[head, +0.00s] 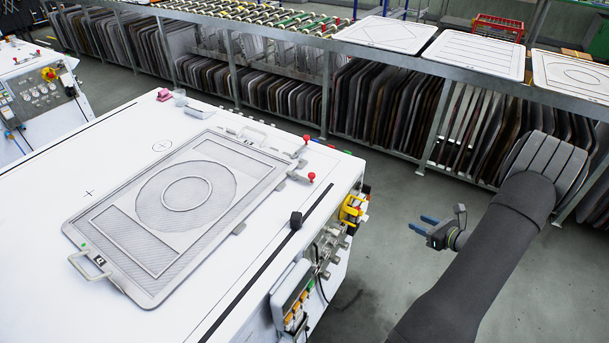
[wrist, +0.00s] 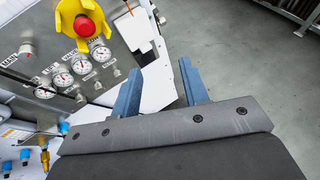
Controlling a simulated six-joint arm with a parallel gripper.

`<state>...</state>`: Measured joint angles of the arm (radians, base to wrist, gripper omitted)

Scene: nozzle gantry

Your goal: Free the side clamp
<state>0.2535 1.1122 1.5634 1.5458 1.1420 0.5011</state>
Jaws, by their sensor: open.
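A grey screen plate (head: 185,208) with a ring and rectangle pattern lies flat on the white table. Two toggle clamps with red knobs are at its right end: one at the far corner (head: 302,148), one on the near right side (head: 299,177). The near one's red knob stands up; whether either presses on the frame is too small to tell. My gripper (head: 420,223) is open and empty, off the table's right side over the floor, apart from both clamps. Its blue fingers also show in the wrist view (wrist: 160,66), with no clamp between them.
A black knob (head: 296,220) stands on the table near its right edge. A panel with gauges (wrist: 70,72) and a red button on yellow (wrist: 85,25) is on the table's side. A rack of plates (head: 380,115) stands behind. Open floor (head: 385,255) lies between.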

